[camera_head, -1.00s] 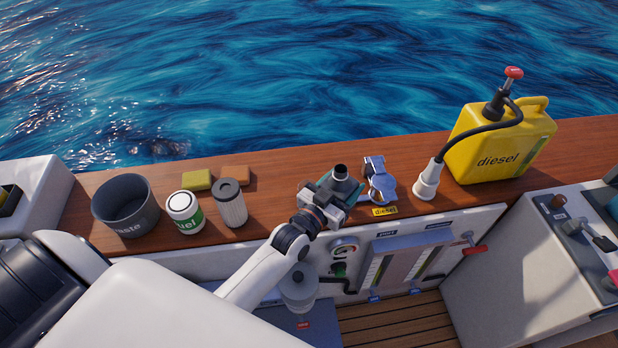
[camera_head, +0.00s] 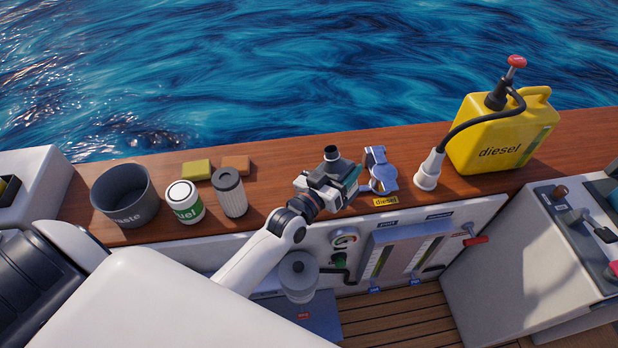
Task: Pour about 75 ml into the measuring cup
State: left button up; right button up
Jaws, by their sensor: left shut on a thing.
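My left gripper (camera_head: 341,184) is shut on a grey-teal container with a dark round neck (camera_head: 331,153), over the wooden ledge. The jaws hide much of its body, and I cannot tell how full it is. I cannot make out a measuring cup for certain. A pale flared piece (camera_head: 428,170) at the end of the black hose stands on the ledge to the right. The yellow diesel can (camera_head: 500,135) with a red-topped pump stands further right. My right gripper is not in view.
On the ledge (camera_head: 285,190) stand a dark waste pot (camera_head: 126,204), a fuel jar (camera_head: 184,205), a filter (camera_head: 230,193) and two sponge-like blocks (camera_head: 197,169). A blue-and-silver fitting (camera_head: 380,170) is just right of the gripper.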

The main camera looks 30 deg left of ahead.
aim_at(338, 176)
pick_arm(q)
jog(key=shift+a+n, duration=0.15)
jog(key=shift+n, duration=0.25)
jog(key=f+n+b, duration=0.1)
jog(key=b, duration=0.2)
jog(key=shift+w+a+f+n, duration=0.1)
jog(key=shift+a+f+n, duration=0.25)
jog(key=shift+f+n, duration=0.05)
jog(key=shift+a+r+n, duration=0.1)
jog(key=shift+r+n, duration=0.05)
jog(key=shift+n, duration=0.15)
jog(key=shift+a+n+b, duration=0.25)
jog(key=shift+n+b, duration=0.3)
jog(key=shift+n, duration=0.05)
jog(key=n+b, duration=0.1)
jog(key=f+n, duration=0.1)
jog(key=n, duration=0.1)
jog(key=shift+d+b, duration=0.35)
jog(key=shift+d+n, duration=0.2)
jog(key=shift+n, duration=0.8)
jog(key=shift+d+f+n+b, duration=0.15)
jog(key=shift+n+b, duration=0.35)
jog(key=shift+n, duration=0.3)
jog(key=shift+f+n, duration=0.1)
jog(key=shift+n, duration=0.4)
